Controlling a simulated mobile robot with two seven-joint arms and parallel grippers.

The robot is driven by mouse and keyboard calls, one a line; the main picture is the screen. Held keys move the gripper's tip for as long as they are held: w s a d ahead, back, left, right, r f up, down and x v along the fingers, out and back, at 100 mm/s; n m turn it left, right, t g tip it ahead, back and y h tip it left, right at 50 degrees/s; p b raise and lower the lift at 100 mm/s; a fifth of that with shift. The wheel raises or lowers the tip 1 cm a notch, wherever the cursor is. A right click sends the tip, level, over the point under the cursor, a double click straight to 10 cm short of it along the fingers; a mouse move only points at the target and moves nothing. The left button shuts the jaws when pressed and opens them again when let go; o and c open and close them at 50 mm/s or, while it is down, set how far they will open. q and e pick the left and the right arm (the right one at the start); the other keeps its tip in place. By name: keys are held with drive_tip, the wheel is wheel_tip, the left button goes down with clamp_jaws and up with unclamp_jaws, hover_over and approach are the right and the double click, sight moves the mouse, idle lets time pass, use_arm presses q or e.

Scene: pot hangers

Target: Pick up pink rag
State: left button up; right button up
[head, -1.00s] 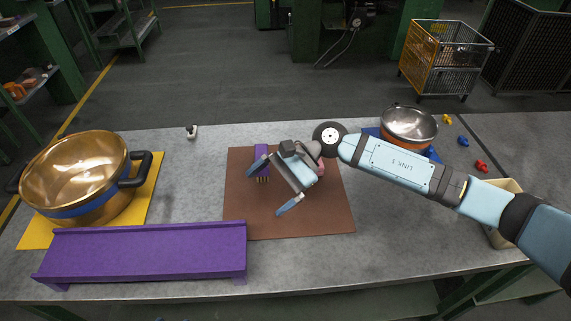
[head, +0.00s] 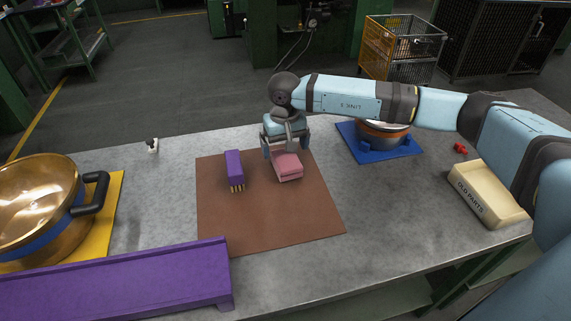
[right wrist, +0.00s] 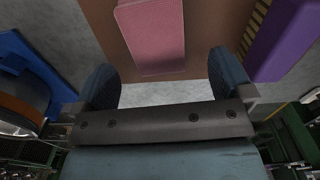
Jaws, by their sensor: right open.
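The pink rag (head: 286,166) is a folded block lying on the brown mat (head: 270,218) on the table. My right gripper (head: 285,151) is over the far edge of the mat, right at the rag's far end, pointing down. In the right wrist view the rag (right wrist: 152,36) lies ahead of the two open fingers (right wrist: 160,88), roughly centred between them. The fingers are spread wider than the rag, with nothing held. I cannot tell the exact height of the fingertips above the mat. My left gripper is not in view.
A purple brush (head: 234,170) lies left of the rag and close to the right gripper. A pot stands on a blue base (head: 350,142) at the right. The OLD PARTS bin (head: 484,194), purple shelf (head: 120,278) and gold pot (head: 35,205) stand farther off.

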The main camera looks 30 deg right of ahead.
sight(286, 158)
drive_tip(key=f, duration=0.6)
drive_tip(key=shift+w+d+f, duration=0.1)
drive_tip(key=shift+d+f, duration=0.15)
drive_tip(key=shift+f, duration=0.1)
drive_tip(key=c, duration=1)
